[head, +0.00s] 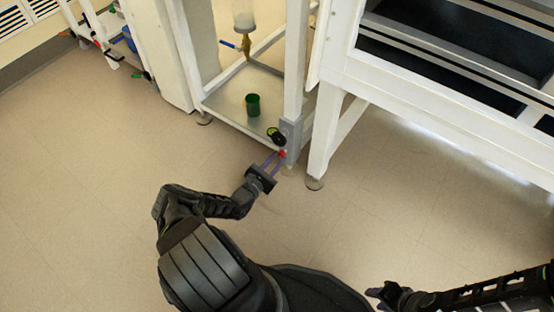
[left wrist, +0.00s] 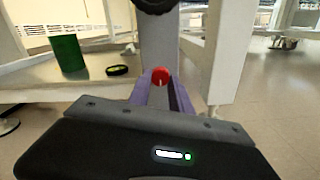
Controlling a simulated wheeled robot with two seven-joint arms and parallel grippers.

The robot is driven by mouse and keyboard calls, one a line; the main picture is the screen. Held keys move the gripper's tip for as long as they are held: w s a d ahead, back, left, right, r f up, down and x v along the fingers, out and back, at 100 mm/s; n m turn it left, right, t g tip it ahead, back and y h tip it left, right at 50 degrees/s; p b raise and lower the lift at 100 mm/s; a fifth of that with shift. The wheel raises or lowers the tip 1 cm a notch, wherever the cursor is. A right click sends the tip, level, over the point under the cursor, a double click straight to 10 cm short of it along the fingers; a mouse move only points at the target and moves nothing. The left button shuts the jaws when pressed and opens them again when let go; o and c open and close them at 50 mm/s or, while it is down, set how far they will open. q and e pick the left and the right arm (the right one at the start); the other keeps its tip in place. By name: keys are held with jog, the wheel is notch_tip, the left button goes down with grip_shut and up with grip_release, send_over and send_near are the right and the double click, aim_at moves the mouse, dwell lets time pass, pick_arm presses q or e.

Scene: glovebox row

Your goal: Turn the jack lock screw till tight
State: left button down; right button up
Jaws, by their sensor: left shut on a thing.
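The jack lock screw shows as a small red knob (head: 282,154) low on the grey jack bracket (head: 291,135) at the foot of a white frame post. It also shows in the left wrist view (left wrist: 160,76) between my purple fingertips. My left gripper (head: 279,156) is shut on the red knob, reaching it from the front left. The fingers hide the knob's sides.
A white bench leg (head: 322,150) stands close to the right of the bracket. The floor in front is clear.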

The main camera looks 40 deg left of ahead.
pick_arm(q)
jog(key=shift+f, duration=0.1)
jog(key=c, duration=1.2)
grip_release()
jog(key=s+p, duration=0.2)
jog(key=s, duration=0.5)
jog(key=shift+s+d, duration=0.15)
jog(key=shift+s, duration=0.25)
